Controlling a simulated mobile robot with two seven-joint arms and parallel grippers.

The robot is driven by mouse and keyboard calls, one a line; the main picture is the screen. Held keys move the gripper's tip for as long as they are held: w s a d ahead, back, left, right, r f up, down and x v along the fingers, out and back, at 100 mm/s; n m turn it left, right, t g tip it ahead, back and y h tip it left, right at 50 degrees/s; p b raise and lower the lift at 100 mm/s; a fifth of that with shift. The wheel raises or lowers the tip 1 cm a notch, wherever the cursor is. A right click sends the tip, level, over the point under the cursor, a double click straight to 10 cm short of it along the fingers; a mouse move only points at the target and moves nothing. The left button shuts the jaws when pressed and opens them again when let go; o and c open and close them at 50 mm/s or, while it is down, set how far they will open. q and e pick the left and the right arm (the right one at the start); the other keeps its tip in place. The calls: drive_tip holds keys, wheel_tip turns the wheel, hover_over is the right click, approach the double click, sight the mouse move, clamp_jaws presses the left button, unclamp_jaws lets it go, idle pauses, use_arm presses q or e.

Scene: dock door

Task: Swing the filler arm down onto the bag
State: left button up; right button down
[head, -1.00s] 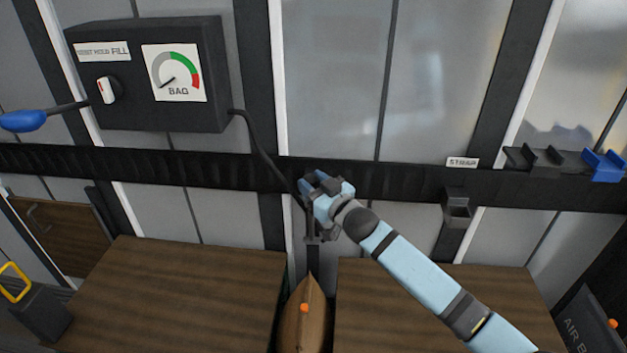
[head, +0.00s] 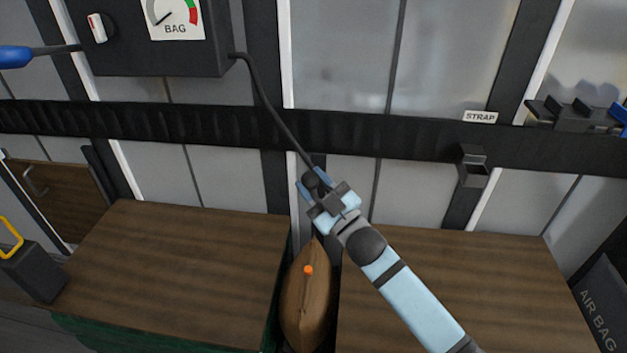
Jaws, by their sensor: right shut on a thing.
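The filler arm (head: 268,105) is a thin dark rod running from the right side of the gauge box down to the right. My right gripper (head: 315,186) is shut on its lower end, and its fingers hide most of that end. The bag (head: 305,306) is brown and stands upright in the narrow gap between two wooden loads. An orange valve (head: 308,270) shows near its top. The gripper is above the bag in the picture, apart from the valve. My left gripper is not in view.
The dark gauge box (head: 120,45) has a dial (head: 174,12), a white-and-red knob (head: 97,27) and a blue-ended lever (head: 16,57). Wooden loads stand left (head: 180,265) and right (head: 450,285) of the bag. A black rail (head: 400,140) crosses the wall behind.

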drive_tip(key=c, duration=1)
unclamp_jaws()
drive_tip(key=shift+s+d+f, duration=0.25)
drive_tip(key=v, duration=1.3)
drive_tip(key=shift+a, duration=0.1)
